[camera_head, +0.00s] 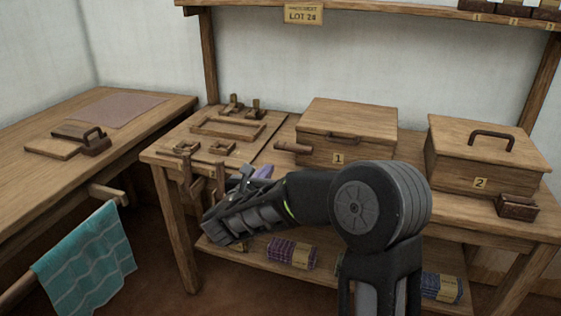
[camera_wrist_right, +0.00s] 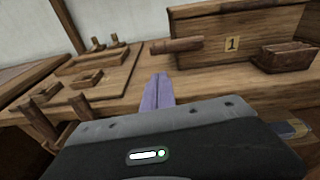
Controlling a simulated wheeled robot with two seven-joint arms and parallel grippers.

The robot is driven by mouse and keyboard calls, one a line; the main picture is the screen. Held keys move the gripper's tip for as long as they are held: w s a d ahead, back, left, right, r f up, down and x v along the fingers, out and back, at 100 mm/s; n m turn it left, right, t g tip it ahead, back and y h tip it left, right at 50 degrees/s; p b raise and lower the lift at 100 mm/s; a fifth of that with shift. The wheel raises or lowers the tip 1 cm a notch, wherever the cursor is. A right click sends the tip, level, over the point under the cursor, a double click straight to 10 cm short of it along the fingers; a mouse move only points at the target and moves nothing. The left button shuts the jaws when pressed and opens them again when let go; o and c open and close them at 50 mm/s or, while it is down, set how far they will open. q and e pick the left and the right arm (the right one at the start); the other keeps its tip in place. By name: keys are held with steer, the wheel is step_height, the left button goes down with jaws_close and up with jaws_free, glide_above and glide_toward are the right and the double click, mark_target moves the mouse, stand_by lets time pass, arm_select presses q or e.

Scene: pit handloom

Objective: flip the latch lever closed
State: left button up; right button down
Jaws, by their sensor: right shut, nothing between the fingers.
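A short round wooden bar, which looks like the latch lever (camera_head: 292,147), lies roughly level at the left of the box marked 1 (camera_head: 375,122). The lever also shows in the right wrist view (camera_wrist_right: 177,45). My right gripper (camera_wrist_right: 158,84) is shut and empty, its purple fingers together and pointing toward the bench just below and left of the lever. A gap seems to separate them. In the head view the right gripper (camera_head: 263,172) is mostly hidden behind my wrist. My left gripper is not in view.
A box marked 2 (camera_head: 486,160) stands to the right, with a small dark block (camera_head: 517,206) before it. A jointed board with wooden frames (camera_head: 228,127) and pegs lies left of the lever. Folded cloths (camera_head: 291,254) lie on the lower shelf. A towel (camera_head: 85,262) hangs at left.

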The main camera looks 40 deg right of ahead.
mark_target(294, 148)
steer(key=shift+s+d+r+m, duration=0.15)
steer(key=shift+s+d+m, duration=0.05)
steer(key=shift+m, duration=0.4)
steer(key=shift+w, duration=0.1)
steer(key=x, duration=1)
